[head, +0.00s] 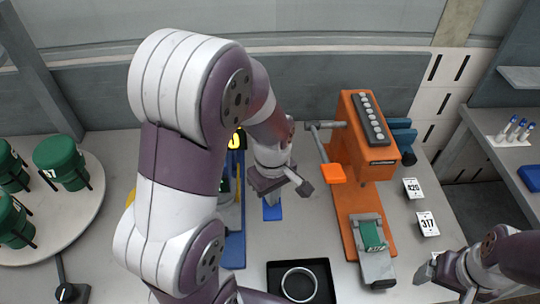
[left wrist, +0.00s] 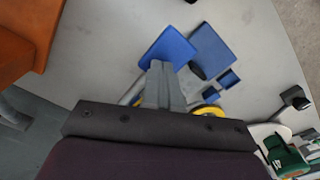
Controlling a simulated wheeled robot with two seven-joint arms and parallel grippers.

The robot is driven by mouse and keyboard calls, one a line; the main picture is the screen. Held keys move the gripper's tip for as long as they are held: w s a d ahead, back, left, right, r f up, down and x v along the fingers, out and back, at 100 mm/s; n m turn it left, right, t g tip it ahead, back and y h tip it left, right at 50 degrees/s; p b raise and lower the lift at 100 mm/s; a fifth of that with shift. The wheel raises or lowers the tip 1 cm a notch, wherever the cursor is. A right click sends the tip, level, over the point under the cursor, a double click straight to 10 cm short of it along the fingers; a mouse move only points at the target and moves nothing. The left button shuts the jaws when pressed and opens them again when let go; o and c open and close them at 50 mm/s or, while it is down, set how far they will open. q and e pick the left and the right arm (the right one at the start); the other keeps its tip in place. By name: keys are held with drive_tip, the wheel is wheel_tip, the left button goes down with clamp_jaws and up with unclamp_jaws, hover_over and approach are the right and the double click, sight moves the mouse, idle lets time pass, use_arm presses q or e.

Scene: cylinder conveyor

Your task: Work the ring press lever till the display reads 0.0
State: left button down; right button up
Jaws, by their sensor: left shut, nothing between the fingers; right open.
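A blue device with a yellow and black part (head: 237,140) stands left of centre, mostly hidden behind my left arm; I cannot read any display on it. A flat blue pad (head: 272,212) lies beside it. In the left wrist view, blue parts (left wrist: 167,48) and a yellow round part lie around and beyond the fingertips. My left gripper (head: 303,188) is shut and empty, above the table between the blue device and the orange machine; its fingers also show in the left wrist view (left wrist: 160,82). My right gripper (head: 424,272) is open at the lower right, apart from everything.
An orange machine (head: 358,150) with a grey bar and orange paddle (head: 333,173) stands right of my left gripper. A black tray (head: 274,270) holds a ring in front. Number cards (head: 427,223) lie at right. A round table (head: 90,215) at left carries green canisters.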

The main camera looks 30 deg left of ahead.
wheel_tip(320, 180, up, 15)
drive_tip(key=p, duration=1.4)
drive_tip(key=shift+f, duration=0.2)
